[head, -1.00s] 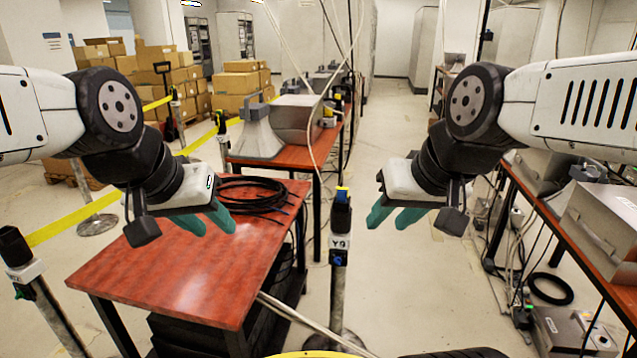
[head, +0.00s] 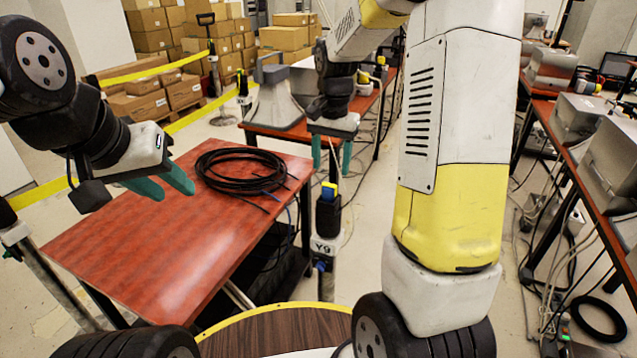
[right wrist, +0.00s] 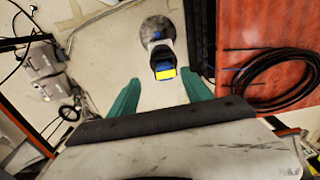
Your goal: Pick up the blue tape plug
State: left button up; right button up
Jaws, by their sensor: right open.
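A blue and yellow piece, which looks like the blue tape plug (head: 328,191), sits on the black head of the post marked Y9 (head: 325,245). In the right wrist view the plug (right wrist: 164,71) lies between the lines of my two green fingers, apart from both. My right gripper (head: 331,158) is open and empty, its fingers pointing down; in the head view it appears just above the post head. Its depth relative to the post is hard to tell. My left gripper (head: 165,188) is open and empty over the red table. A smaller blue part (head: 321,266) shows lower on the post.
The red table (head: 200,240) with a coil of black cable (head: 240,172) stands left of the post. Another red table with grey devices (head: 275,105) is behind. Yellow barrier tape (head: 40,195) runs at the left. Grey boxes stand on a table at the right.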

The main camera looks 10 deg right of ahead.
aim_at(329, 186)
jog(key=f, duration=0.2)
jog(key=w+f, duration=0.1)
jog(key=f, duration=0.2)
jog(key=w+f, duration=0.1)
jog(key=f, duration=0.2)
jog(key=shift+w+d+f, duration=0.15)
jog(key=shift+w+f, duration=0.05)
jog(key=shift+f, duration=0.6)
grip_shut()
